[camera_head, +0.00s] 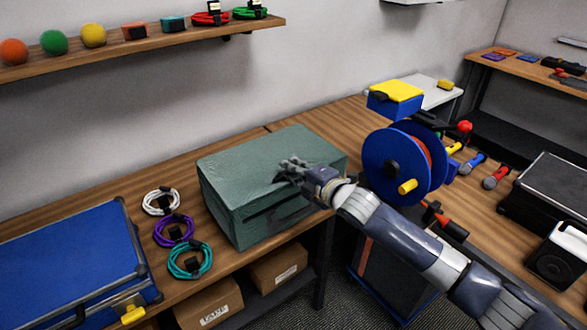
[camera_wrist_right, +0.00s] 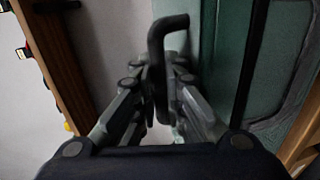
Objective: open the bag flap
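The bag (camera_head: 232,205) is a green, box-shaped case on the wooden bench in the head view, and its top flap (camera_head: 262,152) lies down flat. My right gripper (camera_head: 287,168) is over the right part of the flap, its fingers pointing left. In the right wrist view, my right gripper (camera_wrist_right: 160,78) has its fingers drawn in on both sides of a black bent handle (camera_wrist_right: 158,45), close against it. The bag's green side (camera_wrist_right: 228,60) fills the right of that view. Contact at the fingertips is partly hidden. My left gripper is out of view.
White, purple and teal cable coils (camera_head: 188,260) lie left of the bag, beside a blue case (camera_head: 65,255). A blue cable reel (camera_head: 385,175) stands close on the right, near my arm. A shelf (camera_head: 140,50) with coloured balls hangs above.

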